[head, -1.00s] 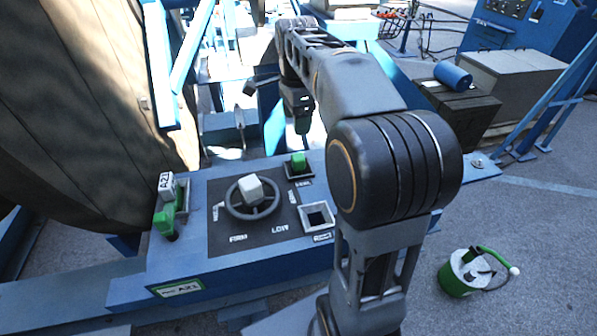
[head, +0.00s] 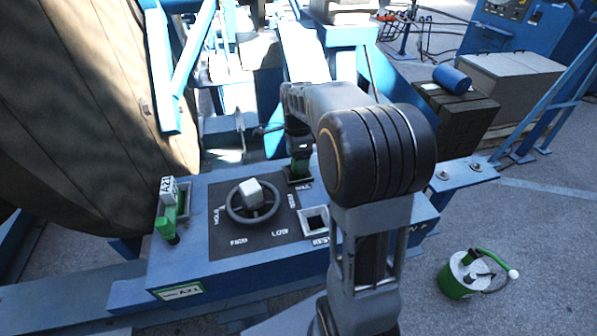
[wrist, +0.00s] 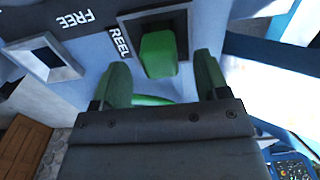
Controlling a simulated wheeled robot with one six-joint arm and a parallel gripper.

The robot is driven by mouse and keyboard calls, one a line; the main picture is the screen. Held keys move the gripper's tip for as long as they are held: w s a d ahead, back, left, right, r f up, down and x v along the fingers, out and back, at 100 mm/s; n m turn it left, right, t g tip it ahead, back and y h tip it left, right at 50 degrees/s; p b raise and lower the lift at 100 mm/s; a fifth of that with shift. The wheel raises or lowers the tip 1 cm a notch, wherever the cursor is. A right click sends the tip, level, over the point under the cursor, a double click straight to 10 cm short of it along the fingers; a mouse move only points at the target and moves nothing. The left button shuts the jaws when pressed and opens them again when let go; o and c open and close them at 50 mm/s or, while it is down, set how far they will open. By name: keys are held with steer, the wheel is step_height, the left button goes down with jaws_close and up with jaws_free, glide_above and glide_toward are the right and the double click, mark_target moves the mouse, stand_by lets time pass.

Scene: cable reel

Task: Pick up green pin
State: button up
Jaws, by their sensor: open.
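The green pin (wrist: 158,52) stands in a dark square socket beside the label REEL in the wrist view. My gripper (wrist: 162,80) is open, with one green finger to each side of the pin's near end. The fingers appear apart from the pin, and nothing is held. In the head view my gripper (head: 300,168) is over the socket at the panel's back right and hides most or all of the pin. How far the fingertips are above the panel is hard to tell.
A handwheel (head: 252,200) sits mid-panel. An empty square socket (head: 315,219) is at its right, also in the wrist view (wrist: 45,60). The large reel (head: 80,120) stands behind left.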

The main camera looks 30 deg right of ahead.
steer(key=shift+f, duration=0.95)
steer(key=shift+c, duration=0.5)
jaws_close()
